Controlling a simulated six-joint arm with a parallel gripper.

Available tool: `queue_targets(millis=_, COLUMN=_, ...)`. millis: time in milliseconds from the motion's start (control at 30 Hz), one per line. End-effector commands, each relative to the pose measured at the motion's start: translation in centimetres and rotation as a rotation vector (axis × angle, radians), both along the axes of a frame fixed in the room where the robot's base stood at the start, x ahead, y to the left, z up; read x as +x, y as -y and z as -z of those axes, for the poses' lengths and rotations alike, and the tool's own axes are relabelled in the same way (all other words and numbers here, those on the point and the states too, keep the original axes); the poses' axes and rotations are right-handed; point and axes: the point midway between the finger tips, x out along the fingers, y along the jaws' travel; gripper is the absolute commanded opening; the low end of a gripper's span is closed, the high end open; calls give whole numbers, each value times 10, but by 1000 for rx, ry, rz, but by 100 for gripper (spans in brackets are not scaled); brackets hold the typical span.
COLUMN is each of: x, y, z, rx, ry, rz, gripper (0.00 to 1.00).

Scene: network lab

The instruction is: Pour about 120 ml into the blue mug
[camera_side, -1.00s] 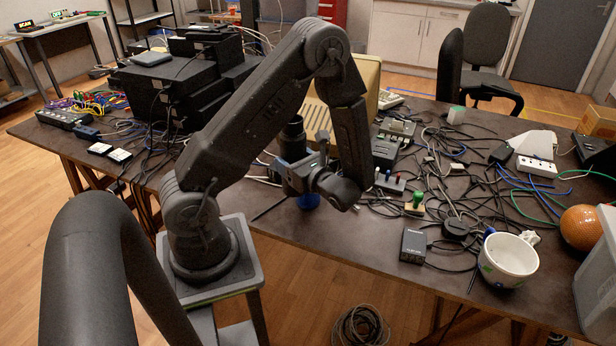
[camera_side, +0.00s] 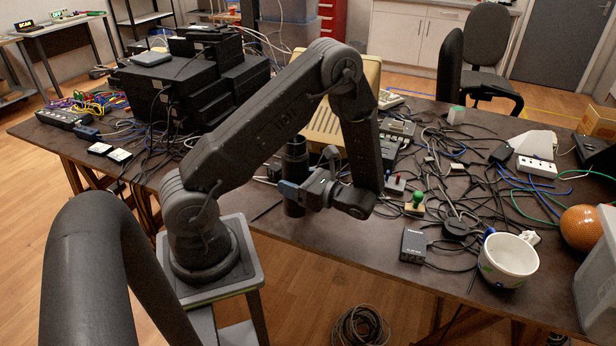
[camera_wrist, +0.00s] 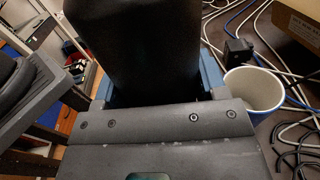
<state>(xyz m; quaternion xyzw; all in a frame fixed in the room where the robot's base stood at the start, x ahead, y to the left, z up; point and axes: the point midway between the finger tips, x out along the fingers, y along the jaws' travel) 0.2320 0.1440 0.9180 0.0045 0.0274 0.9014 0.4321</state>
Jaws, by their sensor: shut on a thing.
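My gripper (camera_side: 293,190) is shut on a dark, nearly upright cylindrical container (camera_side: 296,158). In the wrist view the container (camera_wrist: 135,45) fills the upper middle between the blue fingers of my gripper (camera_wrist: 155,85). The blue mug (camera_wrist: 273,113) stands just right of the container in the wrist view, upright and apart from it, with a white rim and pale inside. Its bottom and any contents cannot be made out. In the side view the mug is hidden behind my gripper. No liquid stream shows.
A white patterned mug (camera_side: 508,262) stands at the right table edge beside an orange ball (camera_side: 581,228). Cables tangle across the table. Stacked black equipment (camera_side: 190,90) stands at the back left.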

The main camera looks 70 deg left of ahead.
Motion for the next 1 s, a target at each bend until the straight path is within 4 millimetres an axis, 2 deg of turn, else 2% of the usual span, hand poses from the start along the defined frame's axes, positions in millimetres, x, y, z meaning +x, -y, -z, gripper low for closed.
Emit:
queue_targets(millis=300, x=-1, y=1, z=41, rx=-102, ry=-79, rz=0, gripper=22)
queue_targets(millis=500, x=-2, y=2, z=41, rx=-244, ry=-178, rz=-1, gripper=22)
queue_targets(millis=733, x=-1, y=1, z=59, rx=-366, ry=-268, rz=0, gripper=22)
queue_targets(millis=1000, x=-1, y=0, z=47, rx=-507, ry=-371, rz=-1, gripper=22)
